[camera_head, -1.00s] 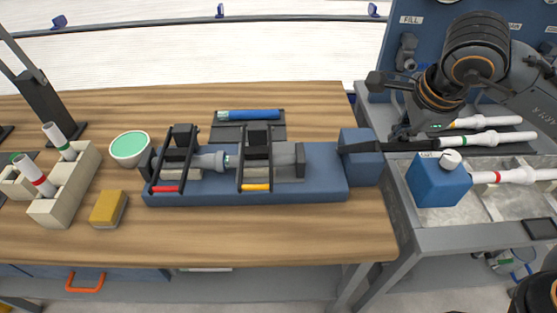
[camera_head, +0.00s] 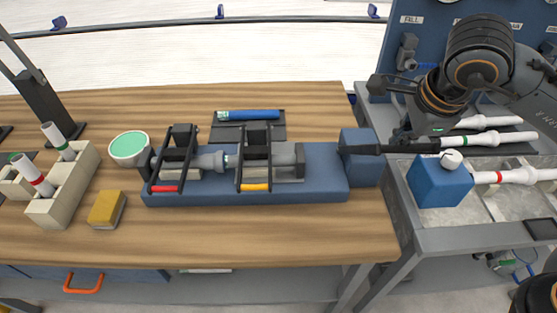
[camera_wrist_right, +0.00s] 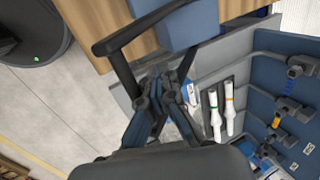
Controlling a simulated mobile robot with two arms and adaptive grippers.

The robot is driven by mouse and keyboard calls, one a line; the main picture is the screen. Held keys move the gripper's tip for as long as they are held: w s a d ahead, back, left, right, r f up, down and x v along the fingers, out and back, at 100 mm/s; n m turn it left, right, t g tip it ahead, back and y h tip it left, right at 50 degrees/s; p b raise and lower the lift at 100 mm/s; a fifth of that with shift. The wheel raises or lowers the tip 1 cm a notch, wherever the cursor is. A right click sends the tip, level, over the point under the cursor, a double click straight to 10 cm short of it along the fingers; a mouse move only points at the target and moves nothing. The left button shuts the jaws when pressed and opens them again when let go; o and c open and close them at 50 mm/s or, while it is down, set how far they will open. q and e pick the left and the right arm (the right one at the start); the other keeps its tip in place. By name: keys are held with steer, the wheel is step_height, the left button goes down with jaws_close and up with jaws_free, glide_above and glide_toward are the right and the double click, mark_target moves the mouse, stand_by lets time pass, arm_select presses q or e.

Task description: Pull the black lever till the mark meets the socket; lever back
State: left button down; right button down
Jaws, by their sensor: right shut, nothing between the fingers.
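The black lever (camera_head: 362,149) lies roughly level at the right end of the long blue fixture (camera_head: 330,190). A grey pipe (camera_head: 208,161) with a pale mark (camera_head: 226,160) lies in the fixture, close to the dark grey socket (camera_head: 289,158); any small gap is too small to judge. My right gripper (camera_head: 406,139) is at the lever's right part, seemingly next to it; contact is unclear. In the right wrist view the fingers (camera_wrist_right: 157,92) are together and empty, with a black bar (camera_wrist_right: 140,30), likely the lever, beyond them. My left gripper is out of view.
Two black clamp frames with a red bar (camera_head: 164,188) and a yellow bar (camera_head: 256,187) span the fixture. A green-topped bowl (camera_head: 129,147), a yellow sponge (camera_head: 107,209) and a beige rack (camera_head: 76,182) stand left. A blue block (camera_head: 439,184) and white pipes are right.

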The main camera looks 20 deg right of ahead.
steer(key=shift+s+a+f+b, duration=0.15)
steer(key=shift+s+f+b, duration=0.4)
steer(key=shift+f+b, duration=0.1)
stand_by(0.8)
steer(key=shift+r, duration=0.15)
steer(key=p+v, duration=0.2)
steer(key=v, duration=0.1)
steer(key=p+v, duration=0.2)
steer(key=w+p+v, duration=0.1)
steer(key=p+v, duration=0.1)
steer(key=v, duration=0.1)
steer(key=shift+r, duration=0.55)
steer(key=shift+s+f, duration=0.1)
stand_by(0.5)
